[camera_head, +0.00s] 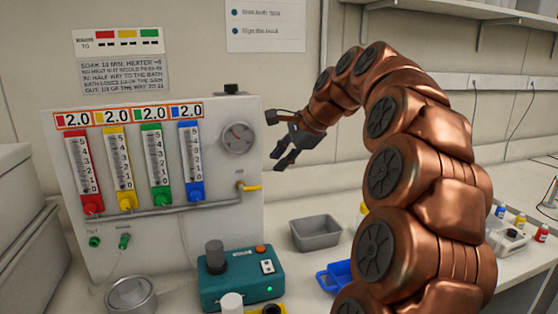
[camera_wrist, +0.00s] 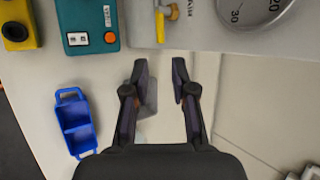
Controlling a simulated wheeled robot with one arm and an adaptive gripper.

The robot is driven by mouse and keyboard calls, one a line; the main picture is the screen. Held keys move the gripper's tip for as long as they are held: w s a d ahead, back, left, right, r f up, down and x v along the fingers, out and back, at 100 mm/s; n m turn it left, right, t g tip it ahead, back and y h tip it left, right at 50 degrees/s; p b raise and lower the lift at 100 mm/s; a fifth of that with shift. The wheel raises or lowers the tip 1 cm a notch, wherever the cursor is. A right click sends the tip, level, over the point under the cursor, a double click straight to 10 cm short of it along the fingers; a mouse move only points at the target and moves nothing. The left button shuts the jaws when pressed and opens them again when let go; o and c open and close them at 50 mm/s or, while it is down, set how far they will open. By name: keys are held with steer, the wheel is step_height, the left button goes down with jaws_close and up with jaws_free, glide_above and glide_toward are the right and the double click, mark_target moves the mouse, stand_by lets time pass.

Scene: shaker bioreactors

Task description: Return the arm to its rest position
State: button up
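My copper-coloured arm arches across the right of the head view. My gripper (camera_head: 281,160) is raised in the air in front of the panel's right edge, close to the round gauge (camera_head: 238,138). In the wrist view my gripper (camera_wrist: 162,78) has its two dark fingers apart, with nothing held between them. The yellow-handled valve (camera_head: 248,187) on the panel is below and left of the gripper; its handle also shows at the top of the wrist view (camera_wrist: 160,25).
The white panel (camera_head: 225,225) carries several coloured flow tubes. A teal device (camera_head: 240,278), a grey tray (camera_head: 316,232) and a blue divided tray (camera_head: 335,276) stand on the bench. Small bottles (camera_head: 519,221) are at the right. A shelf (camera_head: 470,10) hangs above.

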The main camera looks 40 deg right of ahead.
stand_by(0.3)
steer(key=s+a+f+n+g, duration=0.2)
steer(key=s+a+f+n, duration=0.15)
steer(key=a, duration=0.35)
steer(key=s+a+f+n+g, duration=0.1)
steer(key=s+a+f+n, duration=0.15)
steer(key=a+f, duration=0.35)
steer(key=s+a+f+n+g, duration=0.2)
steer(key=a+f+n, duration=0.15)
steer(key=a, duration=0.45)
steer(key=s+a+f+n+g+h, duration=0.1)
steer(key=s+f+n, duration=0.4)
steer(key=s, duration=0.5)
steer(key=s+a+f+n+g+h, duration=0.1)
steer(key=s+a+f+n+g, duration=0.2)
steer(key=s+f, duration=0.6)
steer(key=s+a+n, duration=0.2)
steer(key=n, duration=0.1)
steer(key=shift+s+a+g, duration=0.15)
steer(key=shift+s+g, duration=0.1)
steer(key=shift+g, duration=0.05)
